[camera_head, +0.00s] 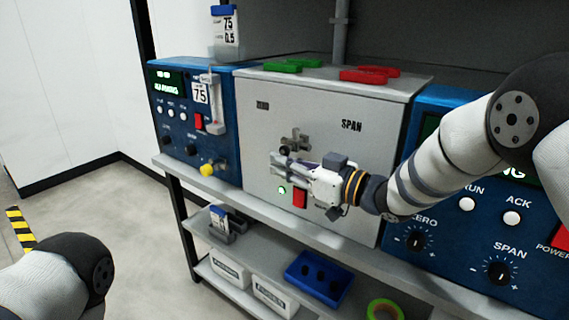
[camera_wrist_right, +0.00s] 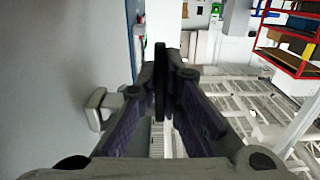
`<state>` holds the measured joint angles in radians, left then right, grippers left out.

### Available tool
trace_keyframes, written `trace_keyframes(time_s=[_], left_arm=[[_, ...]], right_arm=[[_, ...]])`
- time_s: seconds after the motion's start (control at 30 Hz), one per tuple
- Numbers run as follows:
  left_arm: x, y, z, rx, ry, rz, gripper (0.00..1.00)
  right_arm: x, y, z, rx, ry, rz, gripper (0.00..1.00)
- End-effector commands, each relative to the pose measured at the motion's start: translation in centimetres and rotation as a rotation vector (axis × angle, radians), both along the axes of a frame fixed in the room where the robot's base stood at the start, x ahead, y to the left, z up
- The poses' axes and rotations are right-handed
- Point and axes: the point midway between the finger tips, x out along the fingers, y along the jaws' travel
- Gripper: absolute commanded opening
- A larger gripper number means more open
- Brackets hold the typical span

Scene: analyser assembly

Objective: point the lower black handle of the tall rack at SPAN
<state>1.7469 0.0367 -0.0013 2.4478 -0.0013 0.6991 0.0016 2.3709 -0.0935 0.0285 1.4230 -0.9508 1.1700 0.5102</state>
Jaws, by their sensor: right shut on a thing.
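A grey cabinet (camera_head: 328,103) stands between two blue units, with the word SPAN (camera_head: 351,126) on its front at the upper right. A smaller label (camera_head: 262,105) sits at its upper left, too small to read surely. A grey cross-shaped fitting (camera_head: 297,138) is at the middle of the front. My right gripper (camera_head: 280,160) is just below it, shut on the black handle (camera_wrist_right: 160,82), a dark bar between its fingers in the right wrist view. The fingers mostly hide the handle in the head view, so I cannot tell where it points. My left gripper is out of view.
A green light (camera_head: 282,190) and red switch (camera_head: 299,197) sit below my right gripper. Blue panels (camera_head: 455,250) with knobs flank the cabinet. Red (camera_head: 370,74) and green (camera_head: 280,66) handles lie on top. A lower shelf holds white boxes and a blue tray (camera_head: 318,277).

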Motion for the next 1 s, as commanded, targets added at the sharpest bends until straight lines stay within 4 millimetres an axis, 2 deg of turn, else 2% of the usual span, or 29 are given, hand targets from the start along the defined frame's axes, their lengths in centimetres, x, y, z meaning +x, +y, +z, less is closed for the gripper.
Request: trace_keyframes(time_s=[0.23, 0.5, 1.0], left_arm=[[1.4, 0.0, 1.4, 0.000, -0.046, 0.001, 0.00], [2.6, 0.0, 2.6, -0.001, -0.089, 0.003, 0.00], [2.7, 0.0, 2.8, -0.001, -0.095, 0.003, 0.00]], right_arm=[[-0.3, -0.3, 0.7, -0.104, 0.063, 0.000, 0.00], [-0.6, -0.8, 0.6, -0.271, 0.184, -0.002, 0.00], [-0.9, -1.4, 0.4, -0.471, 0.337, -0.002, 0.00]])
